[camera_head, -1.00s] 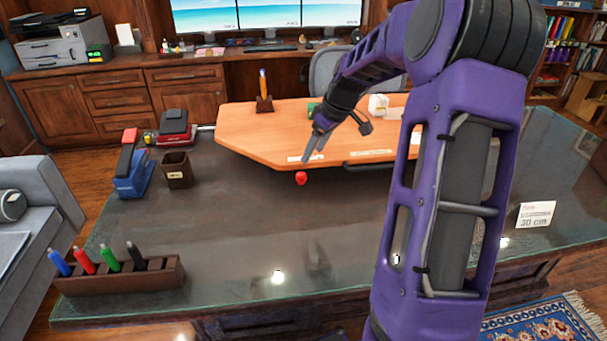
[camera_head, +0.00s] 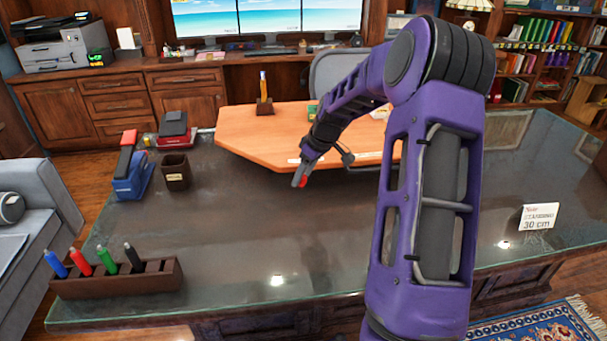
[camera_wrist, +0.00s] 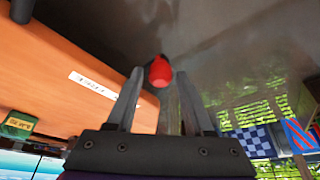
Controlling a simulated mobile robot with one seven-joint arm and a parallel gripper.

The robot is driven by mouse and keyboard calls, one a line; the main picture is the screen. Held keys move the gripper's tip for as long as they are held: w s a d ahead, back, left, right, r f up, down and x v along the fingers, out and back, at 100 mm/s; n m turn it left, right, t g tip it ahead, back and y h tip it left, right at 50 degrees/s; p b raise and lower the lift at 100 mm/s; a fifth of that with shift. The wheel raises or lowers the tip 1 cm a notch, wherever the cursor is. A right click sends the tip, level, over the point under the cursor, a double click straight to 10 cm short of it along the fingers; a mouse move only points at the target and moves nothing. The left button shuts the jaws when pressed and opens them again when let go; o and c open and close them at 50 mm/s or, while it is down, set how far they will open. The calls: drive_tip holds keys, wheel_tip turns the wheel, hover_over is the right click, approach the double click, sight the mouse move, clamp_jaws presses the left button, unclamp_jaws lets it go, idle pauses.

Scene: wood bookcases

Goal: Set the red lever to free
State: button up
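The red lever knob (camera_wrist: 160,72) sits under the edge of the wooden board (camera_head: 255,140), beside a white label (camera_wrist: 93,86) whose text I cannot read. In the wrist view the knob lies just ahead of and between the two fingertips. My gripper (camera_wrist: 158,85) is open, with a finger on each side and a gap around the knob. In the head view my gripper (camera_head: 300,180) reaches down at the board's front edge and partly hides the knob (camera_head: 303,182). The lever's shaft is hidden.
The board lies on a dark glass-topped desk (camera_head: 230,235). A note card (camera_head: 538,217) is at right. The desk in front of the board is clear.

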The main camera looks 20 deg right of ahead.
clamp_jaws()
idle(1.1)
